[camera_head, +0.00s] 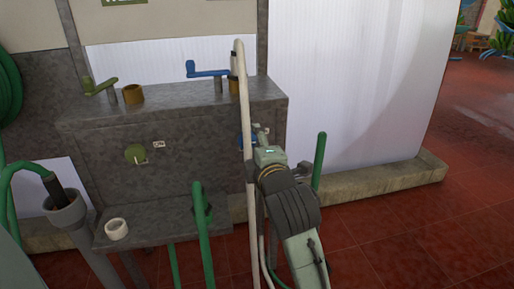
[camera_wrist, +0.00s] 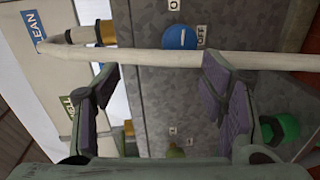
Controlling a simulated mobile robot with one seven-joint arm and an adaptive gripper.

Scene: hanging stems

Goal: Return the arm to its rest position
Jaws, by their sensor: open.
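My gripper (camera_head: 262,140) is at the end of my grey arm, in front of the right half of the grey metal panel. In the wrist view my gripper (camera_wrist: 158,75) has its two purple-padded fingers spread wide, with nothing held between them. A cream hose (camera_wrist: 245,60) crosses just past the fingertips; whether it touches them I cannot tell. The same hose (camera_head: 242,85) runs upright beside my gripper in the head view. A blue knob (camera_wrist: 180,37) with an OFF label lies beyond the fingers. The blue knob (camera_head: 246,141) is partly hidden by the hose and gripper in the head view.
A blue lever (camera_head: 207,72) and a green lever (camera_head: 98,87) stand on the panel's top. A green knob (camera_head: 135,153) is on its front. Green pipes (camera_head: 205,235) rise close left of my arm. A white ring (camera_head: 117,229) sits on the lower ledge.

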